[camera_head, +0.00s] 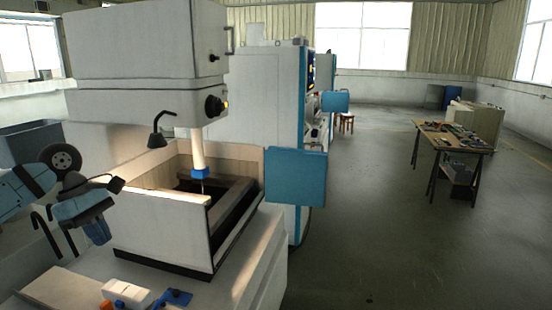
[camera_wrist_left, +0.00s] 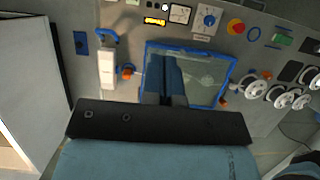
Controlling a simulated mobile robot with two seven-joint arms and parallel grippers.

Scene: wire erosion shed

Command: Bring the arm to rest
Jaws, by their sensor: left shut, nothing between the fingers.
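My left arm comes in from the left in the head view. Its gripper (camera_head: 98,232) points down in front of the wire erosion machine's tank (camera_head: 165,215), with no object in it. In the left wrist view, the two dark blue fingers (camera_wrist_left: 165,85) are closed together. They overlap a blue-framed screen (camera_wrist_left: 215,80) on a grey panel, and I cannot tell how far they are from it. My right gripper is in neither view.
The panel carries a red button (camera_wrist_left: 236,27), a blue dial (camera_wrist_left: 207,20) and several white handwheels (camera_wrist_left: 283,97). A teal box (camera_head: 296,176) sticks out at the tank's right. A workbench (camera_head: 455,137) stands on the right; the floor before it is clear.

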